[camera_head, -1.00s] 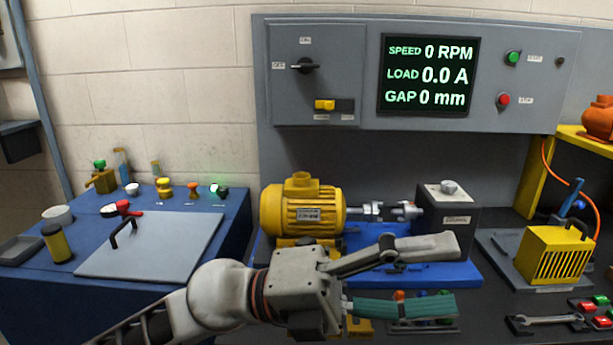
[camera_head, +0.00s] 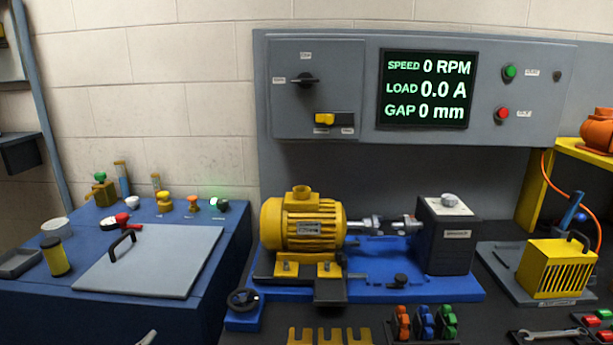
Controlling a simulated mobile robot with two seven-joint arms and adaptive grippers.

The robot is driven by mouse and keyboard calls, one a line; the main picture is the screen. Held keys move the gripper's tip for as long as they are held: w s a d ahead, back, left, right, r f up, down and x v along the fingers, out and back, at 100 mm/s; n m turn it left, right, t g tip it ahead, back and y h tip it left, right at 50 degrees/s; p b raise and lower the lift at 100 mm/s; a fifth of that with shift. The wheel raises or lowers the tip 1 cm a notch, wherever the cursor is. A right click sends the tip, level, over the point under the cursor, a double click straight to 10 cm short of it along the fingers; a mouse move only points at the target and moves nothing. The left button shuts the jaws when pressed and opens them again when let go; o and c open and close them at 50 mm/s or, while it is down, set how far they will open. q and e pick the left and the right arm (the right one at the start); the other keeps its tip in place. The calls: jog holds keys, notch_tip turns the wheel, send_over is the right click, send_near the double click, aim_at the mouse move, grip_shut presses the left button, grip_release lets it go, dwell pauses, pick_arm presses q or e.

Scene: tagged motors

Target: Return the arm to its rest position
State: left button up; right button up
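Only a small grey tip, apparently part of my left gripper (camera_head: 147,338), shows at the bottom edge on the left, in front of the blue bench. The rest of that gripper and its arm is out of the picture, so I cannot tell whether it is open or shut. My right gripper is not in view. The yellow motor (camera_head: 290,222) sits on the blue base (camera_head: 375,283). Its shaft coupling (camera_head: 370,224) lines up with the dark grey load box (camera_head: 446,240).
The control panel screen (camera_head: 427,90) reads 0 RPM, 0.0 A and 0 mm. A grey plate with a black handle (camera_head: 165,265) lies on the blue bench (camera_head: 120,315). Coloured lockout clips (camera_head: 425,322) and yellow forked plates (camera_head: 328,336) are at the front. A yellow cage (camera_head: 556,268) stands right.

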pick_arm(q)
jog(key=s+a+f+g+y, duration=0.1)
jog(key=s+a+f+g, duration=0.35)
jog(key=s+f, duration=0.35)
jog(key=s+a+f+g+y, duration=0.1)
jog(key=s+a+f+g, duration=0.2)
jog(key=s+a+f, duration=0.45)
jog(key=d+f+n+t+h, duration=0.1)
jog(key=d+f+t+h, duration=0.1)
jog(key=d+f, duration=0.4)
jog(key=d+f+n+t+h, duration=0.2)
jog(key=d+f+h, duration=0.2)
jog(key=d, duration=0.8)
jog(key=shift+f+n+h, duration=0.3)
jog(key=shift+f+h, duration=0.1)
jog(key=shift+f, duration=0.5)
